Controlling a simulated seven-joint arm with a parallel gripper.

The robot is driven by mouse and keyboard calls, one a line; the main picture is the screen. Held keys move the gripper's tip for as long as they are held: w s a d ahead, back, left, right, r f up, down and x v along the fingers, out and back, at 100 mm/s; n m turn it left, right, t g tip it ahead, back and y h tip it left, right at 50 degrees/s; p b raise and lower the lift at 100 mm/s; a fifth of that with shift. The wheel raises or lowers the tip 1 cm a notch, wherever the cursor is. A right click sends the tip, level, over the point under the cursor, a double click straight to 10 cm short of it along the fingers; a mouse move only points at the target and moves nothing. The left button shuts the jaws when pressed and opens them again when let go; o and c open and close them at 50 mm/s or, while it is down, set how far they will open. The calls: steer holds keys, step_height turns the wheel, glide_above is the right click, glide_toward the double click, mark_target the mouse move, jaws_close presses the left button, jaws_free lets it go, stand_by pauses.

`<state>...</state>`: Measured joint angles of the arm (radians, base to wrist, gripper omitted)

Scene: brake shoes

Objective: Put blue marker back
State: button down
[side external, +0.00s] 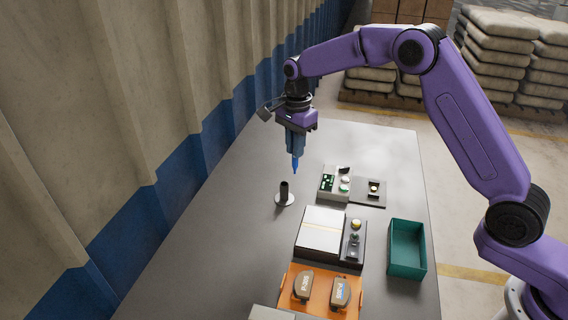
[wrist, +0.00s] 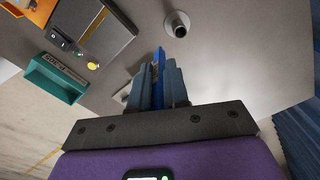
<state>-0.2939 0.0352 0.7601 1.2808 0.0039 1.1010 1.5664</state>
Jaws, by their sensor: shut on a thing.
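My gripper (side external: 296,152) is shut on the blue marker (side external: 295,165), which points down below the fingers. In the wrist view the marker (wrist: 158,62) sticks out between the fingertips of my gripper (wrist: 158,80). A dark upright tube holder on a round pale base (side external: 284,194) stands on the table, below and slightly left of the marker tip in the side view. The holder also shows in the wrist view (wrist: 178,27), with its open mouth visible. The marker is in the air, apart from the holder.
The grey table (side external: 210,240) is clear to the left of the holder. To the right are a box with small parts (side external: 336,183), a dark plate (side external: 368,192), a white-topped unit (side external: 320,231), a teal bin (side external: 407,249) and an orange tray with brake shoes (side external: 320,291). A corrugated wall is at left.

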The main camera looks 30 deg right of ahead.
steer(key=w+a+f, duration=0.1)
steer(key=w+f, duration=0.2)
steer(key=f, duration=0.5)
steer(key=shift+w, duration=0.4)
steer(key=shift+f, duration=0.55)
steer(key=c, duration=1.1)
jaws_free()
steer(key=shift+r, duration=0.1)
step_height(320, 180, up, 13)
